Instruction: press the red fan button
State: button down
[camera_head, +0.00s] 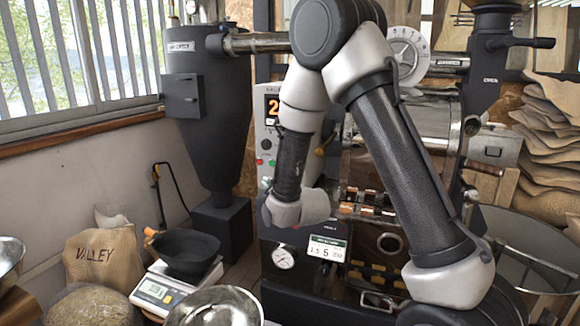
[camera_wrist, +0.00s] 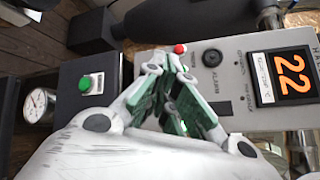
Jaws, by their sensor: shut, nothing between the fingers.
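The red button (camera_wrist: 180,48) shows in the wrist view at the edge of the pale control panel (camera_wrist: 225,85). It sits just past the fingertips of my gripper (camera_wrist: 173,62), and I cannot tell whether they touch it. The fingers are closed together with nothing between them. In the head view the red button (camera_head: 259,161) is small, low on the panel left of my arm. There my wrist hides most of the fingers.
The panel also carries a black alarm knob (camera_wrist: 212,57) and an orange number display (camera_wrist: 292,76). A green button (camera_wrist: 85,84) is on a separate dark box. A scale (camera_head: 172,287) with a black pan (camera_head: 183,252) stands at lower left, beside a VALLEY sack (camera_head: 100,257).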

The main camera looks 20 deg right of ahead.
notch_tip(320, 180, up, 2)
jog(key=m+t, duration=0.1)
jog(key=m, duration=0.1)
jog(key=shift+w+m, duration=0.1)
jog(key=shift+m, duration=0.2)
jog(key=w+d, duration=0.5)
jog(key=w, duration=0.2)
jog(key=shift+d, duration=0.15)
jog(key=shift+w, duration=0.1)
dwell(1.3)
jog(key=shift+w+d+r, duration=0.1)
jog(key=shift+w+d, duration=0.1)
jog(key=shift+w, duration=0.1)
jog(key=shift+w+d, duration=0.3)
dwell(0.8)
dwell(0.3)
jog(key=shift+s+a, duration=0.5)
jog(key=shift+s, duration=0.15)
